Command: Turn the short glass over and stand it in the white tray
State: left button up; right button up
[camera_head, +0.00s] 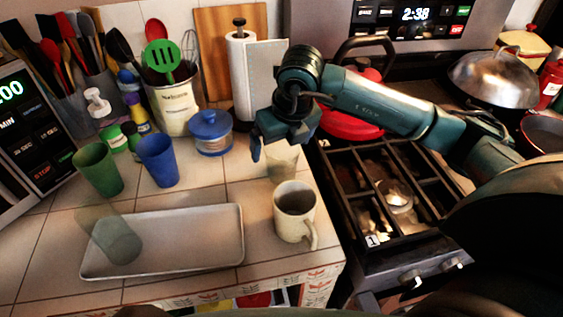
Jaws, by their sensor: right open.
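The white tray (190,268) lies flat on the tiled counter at the front left. A clear greyish glass (112,236) stands in its left part. A second, shorter-looking clear glass (283,163) is on the counter behind the cream mug, just below my right gripper; the gripper partly covers it, and I cannot tell which way up it is. My right gripper (279,150) is open, pointing down, with its fingers at the glass's upper part; I cannot tell whether they touch it. My left gripper is not in view.
A cream mug (294,214) stands right of the tray, close in front of the short glass. Green (98,168) and blue (158,160) cups and a blue-lidded jar (211,133) stand behind the tray. The stove (385,200) is at the right. The tray's right part is free.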

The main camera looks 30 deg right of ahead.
aim_at(280, 154)
jog(key=shift+d+f, duration=0.1)
jog(key=shift+f, duration=0.35)
jog(key=p+x, duration=0.1)
jog(key=x, duration=0.3)
jog(key=shift+w+d+f, duration=0.1)
jog(key=shift+w+d, duration=0.05)
jog(key=shift+c, duration=0.2)
jog(key=c, duration=1.1)
jog(key=shift+c, duration=0.2)
